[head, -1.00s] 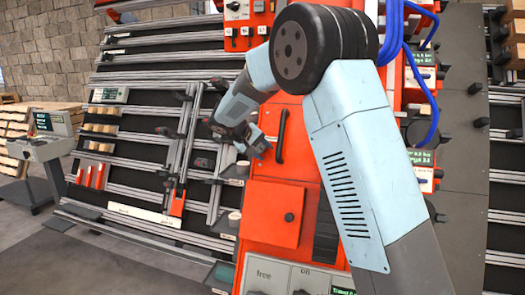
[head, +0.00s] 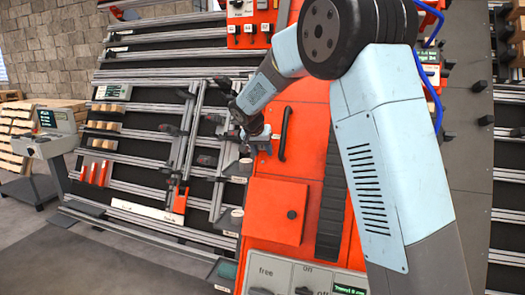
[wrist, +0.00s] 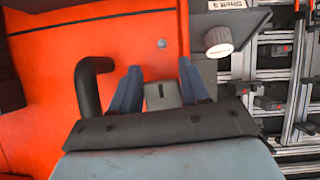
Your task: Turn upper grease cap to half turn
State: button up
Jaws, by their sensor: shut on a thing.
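In the wrist view, my gripper (wrist: 160,72) has its two dark blue fingers on either side of a light grey piece with a dark mark (wrist: 161,93). I take this piece for the upper grease cap; the fingers are shut on it. How far it is turned I cannot tell. In the head view, my gripper (head: 262,141) is at the left edge of the red cabinet, and the cap is hidden there. A white round cap (wrist: 218,40) sits on a grey bracket beside it, just below in the head view (head: 246,160).
A black bar handle (wrist: 94,82) stands on the red panel close to my gripper; it also shows in the head view (head: 283,134). A red hatch (head: 274,211) lies below. A rack of grey rails (head: 150,125) is to the left.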

jog(key=shift+a+f+m, duration=0.1)
jog(key=shift+m, duration=0.3)
dwell(0.3)
jog(key=o, duration=1)
jog(key=shift+c, duration=0.2)
jog(key=v, duration=1.3)
jog(key=shift+s+r, duration=0.3)
jog(key=shift+r, duration=0.05)
jog(key=shift+d, duration=0.2)
